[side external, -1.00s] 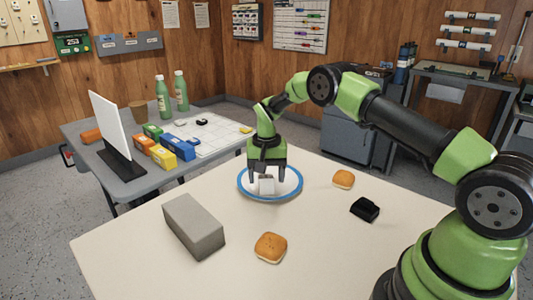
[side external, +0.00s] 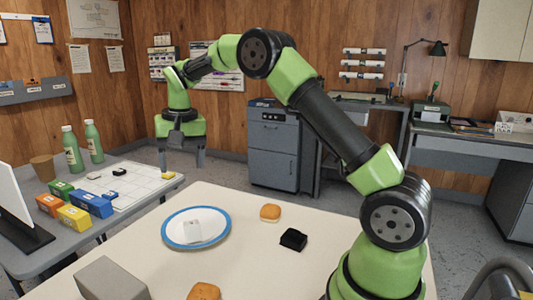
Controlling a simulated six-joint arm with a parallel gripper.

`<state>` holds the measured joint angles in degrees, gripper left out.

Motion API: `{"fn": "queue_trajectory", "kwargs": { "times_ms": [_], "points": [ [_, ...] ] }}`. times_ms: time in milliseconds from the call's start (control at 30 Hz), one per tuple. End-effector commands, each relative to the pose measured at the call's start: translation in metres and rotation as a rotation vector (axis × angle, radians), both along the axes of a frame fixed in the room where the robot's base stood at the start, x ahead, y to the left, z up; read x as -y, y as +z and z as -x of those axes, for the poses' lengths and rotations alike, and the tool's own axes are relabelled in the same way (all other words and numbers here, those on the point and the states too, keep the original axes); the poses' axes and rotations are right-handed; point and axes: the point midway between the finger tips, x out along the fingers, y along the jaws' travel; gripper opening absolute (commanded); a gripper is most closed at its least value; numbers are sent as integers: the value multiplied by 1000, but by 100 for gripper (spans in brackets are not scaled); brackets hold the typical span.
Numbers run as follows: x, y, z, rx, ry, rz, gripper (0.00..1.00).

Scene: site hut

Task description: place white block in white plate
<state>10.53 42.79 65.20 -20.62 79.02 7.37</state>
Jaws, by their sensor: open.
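The white plate (side external: 214,236) with a blue rim lies on the table. The small white block (side external: 192,231) rests inside it, left of the plate's middle. My gripper (side external: 181,165) is raised above and beyond the plate, near the table's far edge in the picture. Its fingers point down, spread apart, with nothing between them. It is clear of the block and the plate.
Two buns, one (side external: 270,212) beside the plate and one (side external: 204,291) at the front, a black block (side external: 293,239) and a grey brick (side external: 110,280) share the table (side external: 255,268). A side table (side external: 85,235) at left holds bottles and coloured boxes.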

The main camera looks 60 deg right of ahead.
Motion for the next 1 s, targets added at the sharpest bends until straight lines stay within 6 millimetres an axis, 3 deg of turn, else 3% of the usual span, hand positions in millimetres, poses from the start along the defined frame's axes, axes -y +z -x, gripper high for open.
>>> {"fn": "queue_trajectory", "kwargs": {
  "times_ms": [33, 200, 400, 600, 700, 833, 1000],
  "points": [
    [-10, 25, 12, 41, 30, -2, 68],
    [-40, 82, 63, 170, 120, -12, 68],
    [-69, 117, 140, 322, 217, -21, 68],
    [-88, 114, 213, 463, 296, -29, 68],
    [-93, 106, 237, 514, 321, -31, 68],
    [-96, 97, 254, 552, 339, -32, 68],
    [-97, 93, 259, 563, 346, -33, 68]
  ]
}}
